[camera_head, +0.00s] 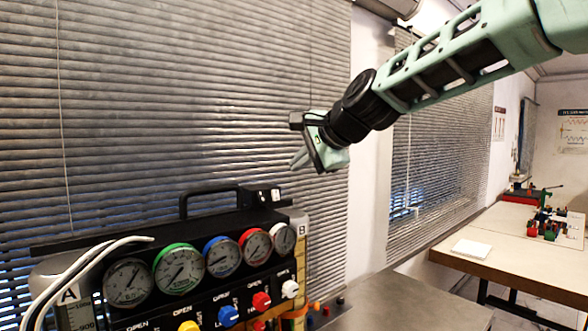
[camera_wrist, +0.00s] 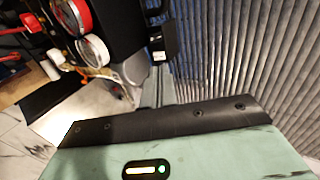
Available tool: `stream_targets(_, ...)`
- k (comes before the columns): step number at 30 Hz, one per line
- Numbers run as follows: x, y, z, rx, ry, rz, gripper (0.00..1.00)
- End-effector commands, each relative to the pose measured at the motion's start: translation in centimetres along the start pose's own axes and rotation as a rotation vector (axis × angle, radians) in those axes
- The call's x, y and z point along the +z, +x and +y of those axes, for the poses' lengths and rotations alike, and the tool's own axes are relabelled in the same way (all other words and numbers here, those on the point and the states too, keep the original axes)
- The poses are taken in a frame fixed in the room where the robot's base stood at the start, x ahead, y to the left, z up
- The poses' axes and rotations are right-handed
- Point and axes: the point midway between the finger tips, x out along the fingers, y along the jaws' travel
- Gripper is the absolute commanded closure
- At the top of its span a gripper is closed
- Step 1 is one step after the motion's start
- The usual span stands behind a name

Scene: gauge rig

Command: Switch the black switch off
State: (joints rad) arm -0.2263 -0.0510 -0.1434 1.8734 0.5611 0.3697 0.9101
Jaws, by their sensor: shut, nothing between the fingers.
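A black box (camera_head: 260,197) with small light marks sits on top of the gauge rig, at its right end; it appears to hold the black switch. The switch lever and its position are too small to tell. In the wrist view a black block (camera_wrist: 160,42) with a white patch, likely the same box, stands above the fingers. My gripper (camera_head: 298,162) is shut and empty, above and slightly right of the box and apart from it. In the wrist view my green gripper body fills the bottom.
The gauge rig (camera_head: 100,253) carries a row of round gauges, coloured knobs and a black top handle (camera_head: 182,207). White cables (camera_head: 75,270) arch over its left side. Blinds (camera_head: 150,90) stand behind. A wooden table (camera_head: 510,245) is at the right; the space around my gripper is free.

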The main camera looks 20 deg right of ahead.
Motion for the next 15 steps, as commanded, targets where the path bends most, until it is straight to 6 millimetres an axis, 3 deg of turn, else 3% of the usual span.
stream_targets(15, 0.06, 0.59, 0.68, 0.010, -0.004, -0.011, 1.00)
